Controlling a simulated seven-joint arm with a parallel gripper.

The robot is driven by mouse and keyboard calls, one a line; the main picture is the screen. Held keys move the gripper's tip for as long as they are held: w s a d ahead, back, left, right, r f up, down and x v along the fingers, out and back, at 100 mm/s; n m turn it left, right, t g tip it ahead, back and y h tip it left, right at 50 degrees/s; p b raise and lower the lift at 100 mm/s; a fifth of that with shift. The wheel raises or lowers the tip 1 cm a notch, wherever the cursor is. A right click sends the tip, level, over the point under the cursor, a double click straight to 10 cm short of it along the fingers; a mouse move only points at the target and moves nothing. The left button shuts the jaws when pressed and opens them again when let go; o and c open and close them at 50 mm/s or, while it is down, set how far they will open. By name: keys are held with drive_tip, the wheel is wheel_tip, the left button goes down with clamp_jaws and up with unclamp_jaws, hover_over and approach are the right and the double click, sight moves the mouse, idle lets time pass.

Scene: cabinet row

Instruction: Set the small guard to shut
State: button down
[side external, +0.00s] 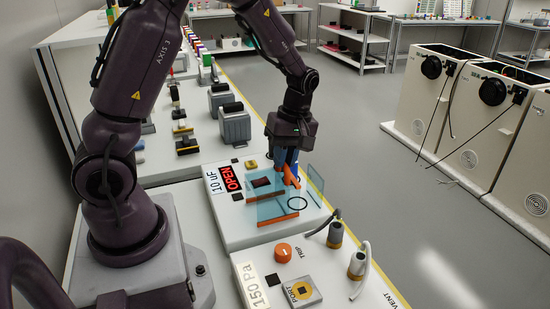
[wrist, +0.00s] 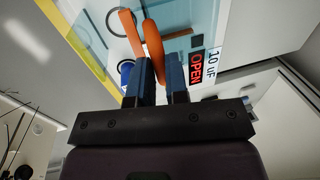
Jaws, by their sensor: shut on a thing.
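The guard (side external: 268,206) is a clear bluish pane with orange bars, on the white unit marked "10 uF" and "OPEN" in the side external view. Its orange lower bar (side external: 278,219) lies near the front of the unit. My gripper (side external: 288,165) points down over the unit's back right, its blue fingers around an orange handle bar (side external: 291,176). In the wrist view, my gripper (wrist: 161,70) has the orange bar (wrist: 153,42) between its fingertips. A second orange bar (wrist: 130,36) shows beside it. Whether the pane is tilted or flat is hard to tell.
In front stands a panel with an orange knob (side external: 284,252), a grey port (side external: 301,291) and two cabled connectors (side external: 335,235). A second clear pane (side external: 316,180) stands right of my gripper.

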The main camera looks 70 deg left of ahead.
drive_tip(key=w, duration=0.7)
drive_tip(key=shift+w+a, duration=0.1)
drive_tip(key=shift+w, duration=0.05)
drive_tip(key=c, duration=1.1)
unclamp_jaws()
drive_tip(key=r, duration=0.4)
drive_tip(key=w+r, duration=0.1)
drive_tip(key=r, duration=0.3)
drive_tip(key=w+r, duration=0.1)
drive_tip(key=r, duration=0.3)
drive_tip(key=shift+w+r, duration=0.15)
drive_tip(key=shift+r, duration=0.25)
